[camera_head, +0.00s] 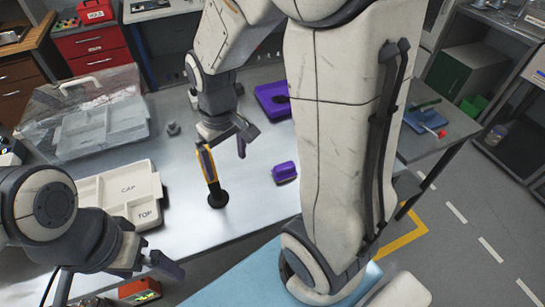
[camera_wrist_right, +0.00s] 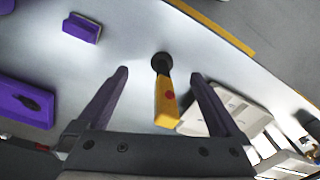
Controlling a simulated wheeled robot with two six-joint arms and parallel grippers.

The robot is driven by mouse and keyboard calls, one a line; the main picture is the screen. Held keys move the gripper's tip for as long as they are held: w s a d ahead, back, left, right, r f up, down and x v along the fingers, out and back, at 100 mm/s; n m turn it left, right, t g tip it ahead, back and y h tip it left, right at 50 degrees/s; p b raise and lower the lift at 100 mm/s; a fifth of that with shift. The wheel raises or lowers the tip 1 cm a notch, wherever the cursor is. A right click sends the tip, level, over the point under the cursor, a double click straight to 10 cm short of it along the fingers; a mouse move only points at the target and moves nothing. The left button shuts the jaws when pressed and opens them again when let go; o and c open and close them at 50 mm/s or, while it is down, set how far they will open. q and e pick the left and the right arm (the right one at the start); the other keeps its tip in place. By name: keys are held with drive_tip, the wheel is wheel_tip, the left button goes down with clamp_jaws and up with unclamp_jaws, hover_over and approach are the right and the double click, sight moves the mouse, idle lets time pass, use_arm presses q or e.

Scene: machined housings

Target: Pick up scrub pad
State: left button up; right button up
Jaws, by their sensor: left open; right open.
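A tool with a yellow handle and round black end (camera_head: 209,172) stands nearly upright on the table. My right gripper (camera_head: 224,152) is open above the table at its handle. In the right wrist view the tool (camera_wrist_right: 166,100) shows between the two spread fingers (camera_wrist_right: 159,74), with no grip seen. A small purple block (camera_head: 285,172) lies on the table to its right, also in the right wrist view (camera_wrist_right: 82,28). I cannot tell for sure which of these is the scrub pad. My left gripper (camera_head: 112,282) is open and empty at lower left.
A white tray marked CAP and TOP (camera_head: 150,212) lies to the left. A clear-lidded case (camera_head: 100,125) stands behind it. A purple tray with a dark recess (camera_head: 270,92) and a small grey part (camera_head: 173,129) lie further back.

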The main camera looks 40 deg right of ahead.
drive_tip(key=w+d+f+m+b, duration=0.1)
drive_tip(key=d+f, duration=0.1)
drive_tip(key=d, duration=0.3)
drive_tip(key=w+d+f+m, duration=0.2)
drive_tip(key=d+f, duration=0.1)
drive_tip(key=d, duration=0.3)
drive_tip(key=m, duration=0.1)
hover_over(284, 165)
wheel_tip(284, 165, down, 3)
drive_tip(key=shift+m, duration=0.3)
drive_tip(key=f, duration=0.4)
drive_tip(key=shift+d+f, duration=0.15)
drive_tip(key=shift+d, duration=0.05)
drive_tip(key=shift+s+a+f+p, duration=0.1)
drive_tip(key=shift+f+p, duration=0.15)
drive_tip(key=shift+f, duration=1.25)
drive_tip(key=shift+a+f+p, duration=0.1)
drive_tip(key=shift+f+p, duration=0.15)
drive_tip(key=shift+f, duration=1.25)
use_arm(q)
drive_tip(key=shift+f, duration=0.3)
use_arm(e)
drive_tip(key=shift+c, duration=0.3)
drive_tip(key=c, duration=1.1)
drive_tip(key=shift+r, duration=0.15)
use_arm(q)
drive_tip(key=shift+f+b, duration=0.7)
use_arm(e)
wheel_tip(284, 165, up, 18)
drive_tip(key=shift+f, duration=0.1)
